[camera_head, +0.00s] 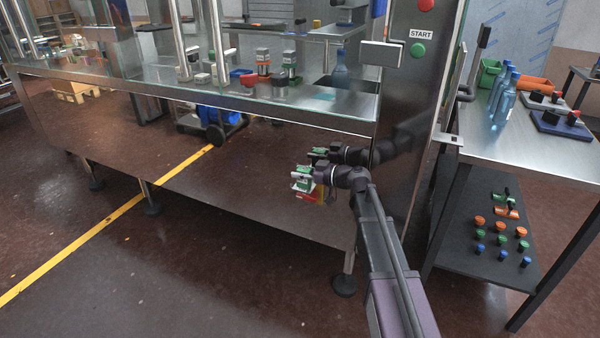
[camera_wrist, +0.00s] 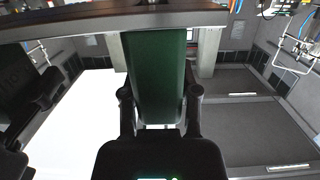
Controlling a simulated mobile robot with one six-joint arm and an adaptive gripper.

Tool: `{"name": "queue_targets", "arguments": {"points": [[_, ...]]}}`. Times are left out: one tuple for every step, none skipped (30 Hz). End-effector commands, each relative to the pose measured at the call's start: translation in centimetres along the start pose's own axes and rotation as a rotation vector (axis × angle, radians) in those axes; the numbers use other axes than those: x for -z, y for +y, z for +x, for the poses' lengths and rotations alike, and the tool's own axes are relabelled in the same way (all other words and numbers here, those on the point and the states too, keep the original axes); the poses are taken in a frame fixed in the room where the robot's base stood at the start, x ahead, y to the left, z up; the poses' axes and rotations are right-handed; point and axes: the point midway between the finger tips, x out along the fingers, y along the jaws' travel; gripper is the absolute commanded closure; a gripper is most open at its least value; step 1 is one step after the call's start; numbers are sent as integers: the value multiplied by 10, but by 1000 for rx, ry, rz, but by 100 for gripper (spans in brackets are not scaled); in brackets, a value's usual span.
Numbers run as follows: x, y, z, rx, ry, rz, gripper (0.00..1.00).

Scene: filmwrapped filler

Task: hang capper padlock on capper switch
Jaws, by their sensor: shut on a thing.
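My gripper (camera_head: 318,175) is at the end of my arm, low in front of the machine's steel front panel. It is shut on a small green and white thing (camera_head: 303,181), with red and yellow showing at its lower edge. In the wrist view this held thing is a dark green block (camera_wrist: 158,75) between the two fingers. It may be the capper padlock; its shackle cannot be made out. I cannot tell which part is the capper switch. A red button and a green button (camera_head: 417,49) sit by a START label on the machine's column.
The steel front panel (camera_head: 200,150) mirrors my gripper close by. Right of the column stands a steel table (camera_head: 535,150) with blue bottles (camera_head: 500,100). Its lower shelf (camera_head: 465,245) holds several coloured knobs and green-orange items (camera_head: 505,205). The floor at left is open.

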Motion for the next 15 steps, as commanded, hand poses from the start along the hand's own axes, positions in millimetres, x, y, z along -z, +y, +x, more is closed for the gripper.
{"name": "queue_targets", "arguments": {"points": [[-1,-1,0,2,-4,-2,100],[-1,-1,0,2,-4,-2,100],[-2,-1,0,2,-5,-2,100],[-2,-1,0,2,-5,-2,56],[-2,-1,0,2,-5,-2,47],[-2,-1,0,2,-5,-2,35],[-2,-1,0,2,-4,-2,26],[-1,-1,0,2,-4,-2,19],[-1,-1,0,2,-4,-1,19],[-1,-1,0,2,-4,-1,19],[-1,-1,0,2,-4,-1,19],[-1,-1,0,2,-3,-1,19],[-1,-1,0,1,-3,-1,19],[-1,-1,0,1,-3,-1,19],[-1,-1,0,1,-3,-1,19]]}}
